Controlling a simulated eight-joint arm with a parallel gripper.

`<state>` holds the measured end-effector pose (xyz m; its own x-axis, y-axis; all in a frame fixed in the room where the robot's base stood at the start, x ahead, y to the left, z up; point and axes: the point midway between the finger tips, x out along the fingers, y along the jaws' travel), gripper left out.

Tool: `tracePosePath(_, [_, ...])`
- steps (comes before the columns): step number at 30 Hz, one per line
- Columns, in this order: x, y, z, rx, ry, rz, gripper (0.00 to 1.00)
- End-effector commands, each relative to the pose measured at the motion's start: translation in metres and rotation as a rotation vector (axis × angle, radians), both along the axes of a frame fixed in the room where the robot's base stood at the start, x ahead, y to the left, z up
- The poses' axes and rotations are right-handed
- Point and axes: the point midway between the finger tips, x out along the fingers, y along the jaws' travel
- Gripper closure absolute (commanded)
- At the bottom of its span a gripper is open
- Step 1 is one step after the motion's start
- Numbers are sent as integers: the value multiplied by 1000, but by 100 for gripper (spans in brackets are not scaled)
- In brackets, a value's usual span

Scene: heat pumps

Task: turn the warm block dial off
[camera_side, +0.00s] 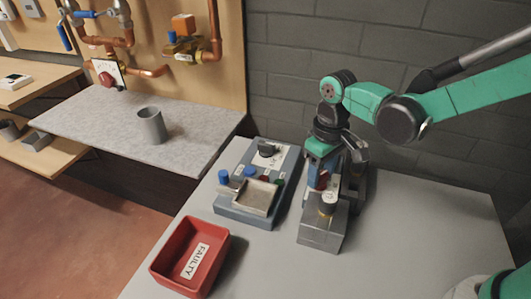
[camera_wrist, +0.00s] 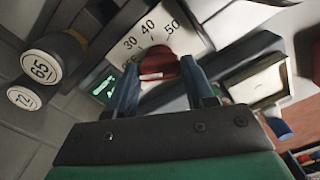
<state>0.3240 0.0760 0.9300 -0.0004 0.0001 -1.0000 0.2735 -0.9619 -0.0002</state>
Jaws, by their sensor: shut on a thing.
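The warm block dial is a red knob (camera_wrist: 158,62) on a white scale plate (camera_wrist: 150,32) marked 30, 40 and 50, with partly hidden lettering near the knob's left side. The knob also shows in the side view (camera_side: 322,181), low between my fingers. My gripper (camera_wrist: 160,72) comes from above, one dark finger on each side of the knob, shut on it. A pale line crosses the knob's face, but I cannot tell which mark it points to. The grey metal warm block (camera_side: 322,232) stands in front of the dial in the side view. A small lit green display (camera_wrist: 103,84) sits beside the plate.
Round white-topped pieces marked 65 (camera_wrist: 42,68) and 72 (camera_wrist: 24,98) stand close to the fingers. A blue-grey station with a tray (camera_side: 262,197) stands left of my gripper. A red bin marked FAULTY (camera_side: 168,262) is at the front left. The table's right side is clear.

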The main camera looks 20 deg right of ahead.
Motion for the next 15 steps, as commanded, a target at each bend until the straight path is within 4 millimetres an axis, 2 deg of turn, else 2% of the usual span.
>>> tracePosePath(3, [0, 0, 0, -1, 0, 3, 100])
tracePosePath(4, [0, 0, 0, -1, 0, 3, 47])
tracePosePath(5, [0, 0, 0, -1, 0, 2, 39])
tracePosePath(15, [0, 0, 2, 0, 0, 1, 39])
